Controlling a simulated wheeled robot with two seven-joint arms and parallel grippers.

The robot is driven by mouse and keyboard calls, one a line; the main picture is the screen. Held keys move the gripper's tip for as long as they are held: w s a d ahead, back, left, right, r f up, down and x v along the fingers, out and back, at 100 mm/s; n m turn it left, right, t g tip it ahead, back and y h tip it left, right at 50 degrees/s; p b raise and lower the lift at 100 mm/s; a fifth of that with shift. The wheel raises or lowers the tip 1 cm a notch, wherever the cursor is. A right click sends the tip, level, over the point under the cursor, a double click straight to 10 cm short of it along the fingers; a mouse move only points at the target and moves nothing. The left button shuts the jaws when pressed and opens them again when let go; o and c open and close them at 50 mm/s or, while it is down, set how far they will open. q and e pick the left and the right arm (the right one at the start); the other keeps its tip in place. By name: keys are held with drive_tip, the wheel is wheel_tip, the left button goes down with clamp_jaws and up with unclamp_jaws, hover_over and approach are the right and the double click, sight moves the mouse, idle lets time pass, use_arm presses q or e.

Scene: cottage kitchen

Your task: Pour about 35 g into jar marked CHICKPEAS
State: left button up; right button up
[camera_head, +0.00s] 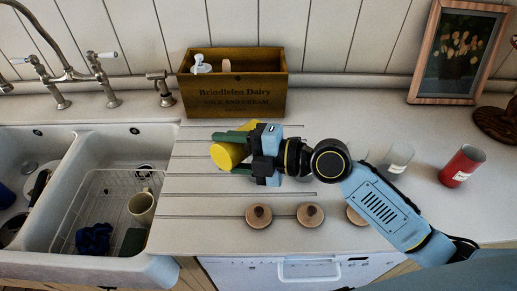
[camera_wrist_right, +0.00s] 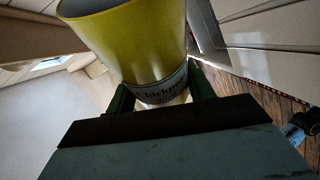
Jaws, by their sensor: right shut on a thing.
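A yellow container (camera_head: 226,156) is held over the ribbed drainboard, left of the middle in the head view. Its label in the wrist view (camera_wrist_right: 130,45) reads "Chickp…", with the end cut off. My right gripper (camera_head: 236,153) is shut around it, one green finger on each side. It looks tilted; its contents are not visible. A red jar (camera_head: 463,166) and a pale jar (camera_head: 398,156) with light labels, too small to read, stand on the counter at right. Something pale behind my arm is mostly hidden. My left gripper is not in view.
A wooden crate (camera_head: 232,106) stands against the wall behind my gripper. Several round wooden lids with knobs (camera_head: 310,215) lie along the counter's front. The double sink (camera_head: 155,262) with rack and mug is at left. A picture frame (camera_head: 412,62) stands at back right.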

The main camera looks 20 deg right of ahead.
drive_tip(key=shift+w+d+r+m+b, duration=0.15)
drive_tip(key=shift+r+m+b, duration=0.2)
drive_tip(key=shift+b, duration=0.25)
idle(1.1)
